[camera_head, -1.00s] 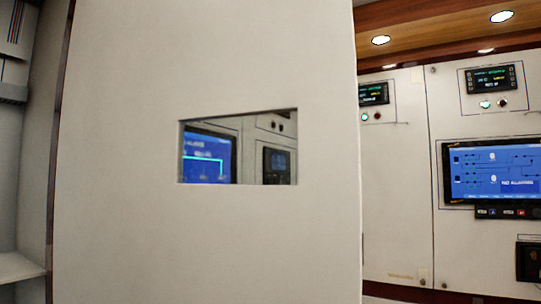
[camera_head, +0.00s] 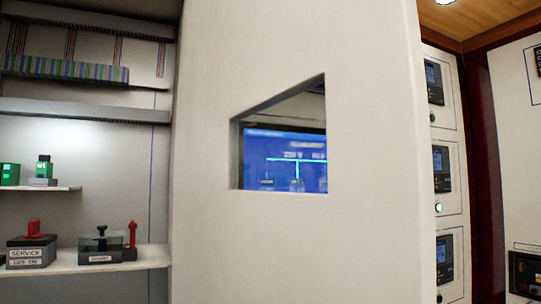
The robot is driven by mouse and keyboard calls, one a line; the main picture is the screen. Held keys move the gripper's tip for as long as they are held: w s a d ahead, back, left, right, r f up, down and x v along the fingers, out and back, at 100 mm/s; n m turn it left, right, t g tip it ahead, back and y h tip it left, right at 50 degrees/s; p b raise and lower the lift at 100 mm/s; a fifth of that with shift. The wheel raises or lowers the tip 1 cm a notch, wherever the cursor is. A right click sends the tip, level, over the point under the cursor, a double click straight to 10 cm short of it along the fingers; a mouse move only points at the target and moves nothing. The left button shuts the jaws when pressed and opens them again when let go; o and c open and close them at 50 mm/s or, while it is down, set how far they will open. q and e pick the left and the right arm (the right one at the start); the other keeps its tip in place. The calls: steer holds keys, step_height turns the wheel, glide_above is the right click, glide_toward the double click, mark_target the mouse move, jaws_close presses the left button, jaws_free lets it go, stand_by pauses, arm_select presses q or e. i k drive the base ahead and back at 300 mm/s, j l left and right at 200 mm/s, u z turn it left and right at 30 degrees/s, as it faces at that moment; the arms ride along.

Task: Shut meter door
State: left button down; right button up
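The meter door (camera_head: 380,130) is a large off-white panel standing open in the middle of the head view, seen at an angle. A window opening (camera_head: 283,150) is cut through it, and a blue screen (camera_head: 285,165) shows through that opening. To its left is the open cabinet interior (camera_head: 90,220) with shelves. The door's edges at top and bottom run out of the picture. Neither of my grippers is in view.
Inside the cabinet, a service switch (camera_head: 32,250) with a red handle and a second block (camera_head: 105,248) with a black knob stand on the lower shelf. Small green devices (camera_head: 44,168) sit on a shelf above. Panels with small displays (camera_head: 441,170) stand at the right.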

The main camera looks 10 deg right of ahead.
mark_target(371, 239)
steer(key=l+u, duration=0.35)
steer(key=l, duration=0.15)
steer(key=l+u, duration=0.35)
steer(key=l, duration=0.15)
steer(key=k+l+u, duration=0.3)
steer(key=k+l, duration=0.2)
steer(key=k, duration=0.2)
